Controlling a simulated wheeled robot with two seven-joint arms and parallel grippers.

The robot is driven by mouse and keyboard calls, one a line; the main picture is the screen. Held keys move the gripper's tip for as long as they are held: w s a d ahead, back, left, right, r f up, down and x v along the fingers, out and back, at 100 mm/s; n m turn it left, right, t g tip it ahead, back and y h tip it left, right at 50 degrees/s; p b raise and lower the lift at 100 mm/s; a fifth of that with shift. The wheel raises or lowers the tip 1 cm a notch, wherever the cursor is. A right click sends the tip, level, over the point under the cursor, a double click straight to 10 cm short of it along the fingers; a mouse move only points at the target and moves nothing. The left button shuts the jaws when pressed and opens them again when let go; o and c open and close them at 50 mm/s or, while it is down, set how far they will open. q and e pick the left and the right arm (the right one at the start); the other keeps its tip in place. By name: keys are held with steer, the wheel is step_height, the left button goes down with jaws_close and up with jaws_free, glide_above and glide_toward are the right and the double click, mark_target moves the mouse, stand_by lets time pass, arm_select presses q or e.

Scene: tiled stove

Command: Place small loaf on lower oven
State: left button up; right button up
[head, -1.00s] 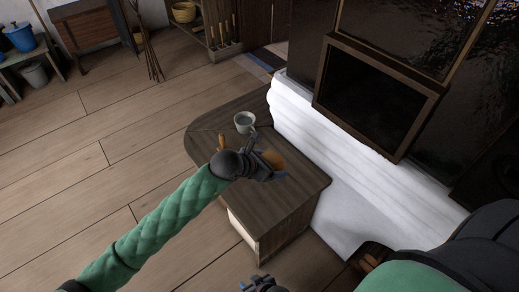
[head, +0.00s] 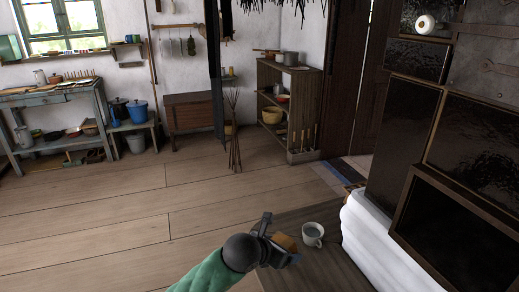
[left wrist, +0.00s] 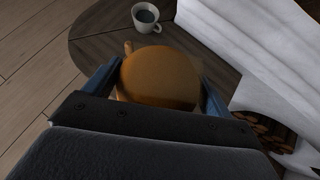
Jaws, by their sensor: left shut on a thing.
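The small loaf (head: 286,242) is brown and rounded. My left gripper (head: 279,248) is shut on it, above the wooden bench top (head: 321,272). In the left wrist view the loaf (left wrist: 160,76) sits between both blue fingers, hiding part of the bench. The tiled stove stands at the right. Its lower oven (head: 462,240) is a dark opening in a wooden frame, to the right of the gripper and apart from it. Its inside is too dark to make out. My right gripper is not in view.
A white cup (head: 312,234) stands on the bench just beyond the loaf. A small brown thing (left wrist: 128,47) sits behind the loaf. The white stove ledge (head: 372,245) lies between bench and oven. Firewood (left wrist: 262,130) shows below the ledge. The floor at left is clear.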

arm_select(q)
steer(key=w+a+r+n+t+y, duration=0.1)
steer(key=w+a+r+n, duration=0.1)
steer(key=a+r, duration=0.5)
steer(key=w+a+r+n+t+y, duration=0.1)
steer(key=w+a+r+y, duration=0.15)
steer(key=a, duration=0.85)
steer(key=w+a+r+n+y, duration=0.1)
steer(key=w+a+r+n, duration=0.15)
steer(key=a+r, duration=0.5)
step_height(320, 180, up, 13)
steer(key=a+p, duration=0.1)
steer(key=p, duration=1.4)
steer(key=shift+a, duration=0.2)
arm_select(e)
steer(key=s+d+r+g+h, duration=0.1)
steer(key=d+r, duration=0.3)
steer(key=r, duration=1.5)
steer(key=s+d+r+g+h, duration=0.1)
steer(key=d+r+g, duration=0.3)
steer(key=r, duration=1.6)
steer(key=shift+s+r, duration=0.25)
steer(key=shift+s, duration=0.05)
arm_select(q)
steer(key=shift+r+m+h, duration=0.15)
steer(key=shift+m+h, duration=0.1)
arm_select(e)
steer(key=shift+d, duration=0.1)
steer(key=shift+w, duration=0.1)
